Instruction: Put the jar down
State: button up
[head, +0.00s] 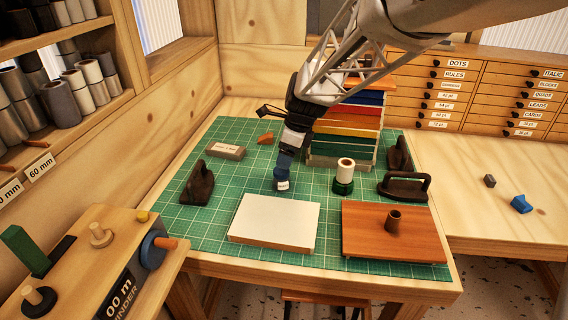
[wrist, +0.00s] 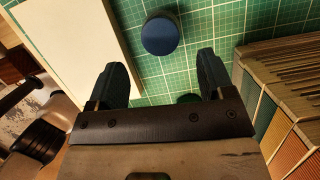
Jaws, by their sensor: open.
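The jar (head: 282,184) is small, with a dark blue lid and a pale label. It stands upright on the green cutting mat (head: 225,187), behind the white board. In the wrist view its round blue lid (wrist: 160,34) lies beyond my fingertips, with bare mat between. My gripper (head: 286,163) is close above the jar in the head view. In the wrist view my gripper (wrist: 161,72) has its two dark fingers wide apart, with nothing held between them. The jar's body is hidden under its lid in the wrist view.
A white board (head: 275,222) and a wooden board (head: 394,232) lie in front. A white roll on a green base (head: 343,186) stands right of the jar. Dark-handled tools (head: 198,184) stand at the sides. Colored stacked boards (head: 345,130) rise behind. Some mat left of the jar is clear.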

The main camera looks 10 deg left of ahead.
jog(key=shift+v, duration=2.85)
jog(key=s+d+n+t+h, duration=0.1)
jog(key=s+d+n, duration=0.8)
jog(key=s+d, duration=0.4)
jog(key=s+d+r+n+t+h, duration=0.1)
jog(key=s+d+n+h, duration=0.1)
jog(key=s+d+n, duration=0.7)
jog(key=s+d, duration=0.5)
jog(key=s, duration=0.5)
jog(key=shift+s+r+n, duration=0.25)
jog(key=shift+s+n, duration=0.1)
jog(key=shift+n, duration=0.05)
jog(key=shift+d, duration=0.1)
